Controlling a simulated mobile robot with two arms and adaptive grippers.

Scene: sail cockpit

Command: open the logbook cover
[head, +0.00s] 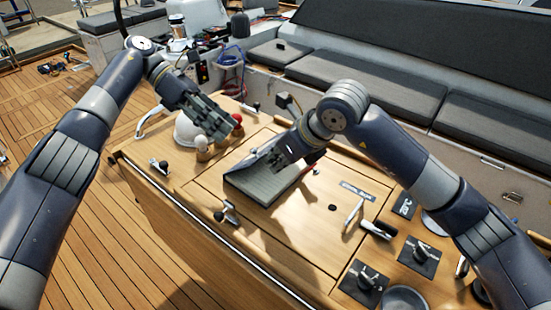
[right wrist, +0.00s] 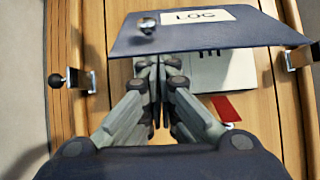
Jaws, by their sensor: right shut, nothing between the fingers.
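The logbook's dark cover (right wrist: 235,35), with a white LOG label, stands partly raised in the right wrist view, with white pages (right wrist: 215,72) showing below its edge. In the head view the dark grey logbook (head: 262,186) lies on the wooden console top, partly hidden by my right arm. My right gripper (right wrist: 157,62) is shut and empty, its fingertips at the cover's lower edge, seemingly under it; contact is unclear. In the head view the right gripper (head: 281,158) is over the book. My left gripper (head: 218,126) hangs away from the book, by the levers; its finger gap is unclear.
A red-knobbed lever (head: 237,119) and a white dome (head: 187,130) stand near my left gripper. A metal handle (head: 375,228) and black switch plates (head: 418,257) sit on the right. A latch (head: 227,212) stands at the console's front edge. A red tab (right wrist: 227,108) lies beside the pages.

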